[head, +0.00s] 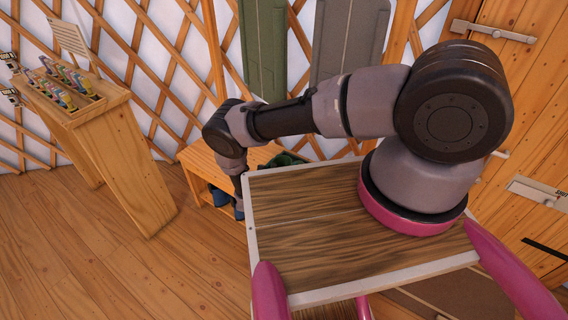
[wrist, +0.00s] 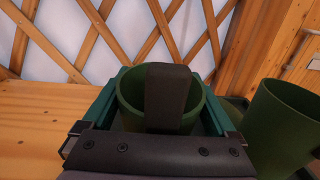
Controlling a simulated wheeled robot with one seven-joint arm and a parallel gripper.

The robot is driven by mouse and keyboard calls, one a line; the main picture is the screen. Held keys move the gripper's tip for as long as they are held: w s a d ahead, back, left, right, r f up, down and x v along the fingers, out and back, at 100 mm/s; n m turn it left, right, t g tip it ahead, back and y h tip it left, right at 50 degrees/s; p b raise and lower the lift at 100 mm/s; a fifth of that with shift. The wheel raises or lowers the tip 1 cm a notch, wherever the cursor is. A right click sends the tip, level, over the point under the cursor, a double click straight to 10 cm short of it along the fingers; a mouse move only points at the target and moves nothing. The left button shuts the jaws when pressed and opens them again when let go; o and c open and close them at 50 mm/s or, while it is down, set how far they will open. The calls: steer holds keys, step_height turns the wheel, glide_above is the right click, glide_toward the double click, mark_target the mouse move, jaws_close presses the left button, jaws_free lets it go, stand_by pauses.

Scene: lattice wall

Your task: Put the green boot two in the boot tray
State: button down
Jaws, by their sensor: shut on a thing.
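In the wrist view a green boot (wrist: 128,88) shows as a round open top, right in front of my gripper (wrist: 168,95). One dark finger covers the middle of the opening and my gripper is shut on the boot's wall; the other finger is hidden. Teal-green edges flank the boot on both sides; I cannot tell what they belong to. A second green boot (wrist: 290,125) stands upright to the right, apart from the held one. In the head view, dark green shapes (head: 287,159) show on the wooden bench. I cannot make out the boot tray for certain.
The wooden bench (head: 200,158) stands against the lattice wall; its bare top (wrist: 45,115) lies left of the held boot. Blue footwear (head: 219,195) is under the bench. A wooden stand (head: 115,130) with small items is at left. The floor (head: 120,255) in front is clear.

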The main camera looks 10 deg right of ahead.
steer(key=shift+f, duration=0.3)
jaws_free()
steer(key=shift+a, duration=0.1)
stand_by(0.4)
steer(key=shift+s+a+r, duration=0.5)
steer(key=shift+s+a, duration=0.35)
steer(key=shift+s, duration=0.05)
steer(key=shift+s+a+r, duration=0.5)
steer(key=shift+s+a, duration=0.35)
